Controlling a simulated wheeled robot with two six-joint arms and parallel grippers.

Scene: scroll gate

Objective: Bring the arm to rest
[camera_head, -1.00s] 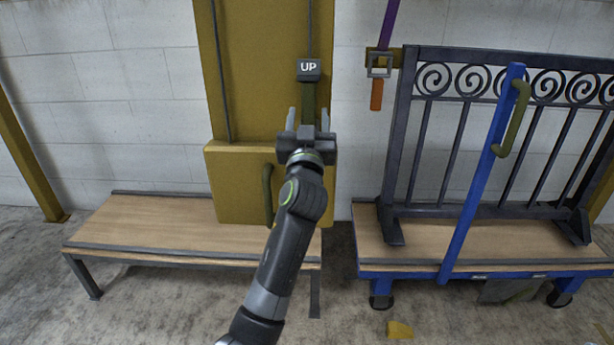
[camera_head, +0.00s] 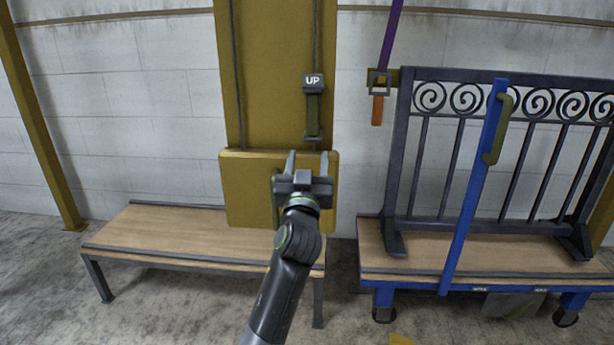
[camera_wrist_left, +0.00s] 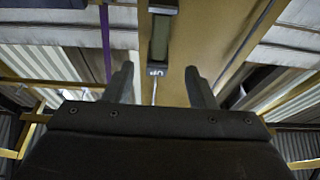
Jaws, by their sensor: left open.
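My left gripper (camera_head: 307,163) is open and empty in the head view. Its two fingers point up and stand apart, in front of the yellow box (camera_head: 247,187) on the yellow column. The left wrist view shows both fingers (camera_wrist_left: 160,85) spread with nothing between them. An olive handle (camera_head: 313,114) with a block marked UP (camera_head: 313,81) hangs above the gripper, apart from it. That UP block also shows in the left wrist view (camera_wrist_left: 155,72), beyond the fingers. My right gripper is not in view.
A wooden bench (camera_head: 160,231) stands below the box at left. At right, a dark scroll gate (camera_head: 460,180) stands on a blue cart (camera_head: 400,262), with a blue bar (camera_head: 466,210) and olive handle (camera_head: 497,130) across it. A purple strap (camera_head: 391,35) hangs beside the gate.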

